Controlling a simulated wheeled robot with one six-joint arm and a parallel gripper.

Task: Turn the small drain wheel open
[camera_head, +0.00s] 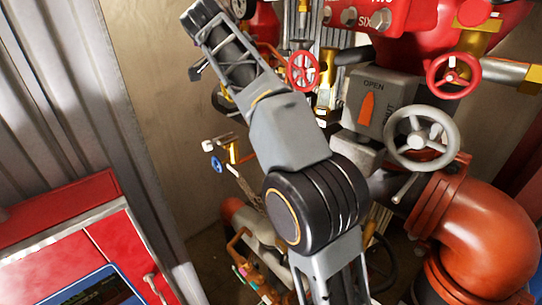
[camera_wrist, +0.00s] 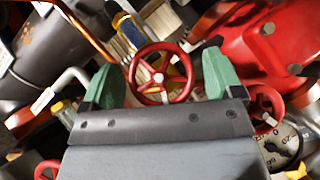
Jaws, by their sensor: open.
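In the wrist view a small red handwheel (camera_wrist: 136,72) with a pale hub shows between the two green fingers of my gripper (camera_wrist: 160,64). The gripper is open, with one finger to each side of the wheel. I cannot tell whether either finger touches it. The lower rim is close to the dark gripper body. In the head view my arm crosses the middle and my gripper cannot be made out. Small red handwheels there are one at centre (camera_head: 302,71) and one at right (camera_head: 453,75). I cannot tell which one is between the fingers.
A large grey handwheel (camera_head: 421,138) and a grey box marked OPEN (camera_head: 373,103) stand right of my arm. Orange-red pipe (camera_head: 490,225) fills the lower right. A red cabinet (camera_head: 80,235) stands lower left. In the wrist view a gauge (camera_wrist: 281,143) sits at the right.

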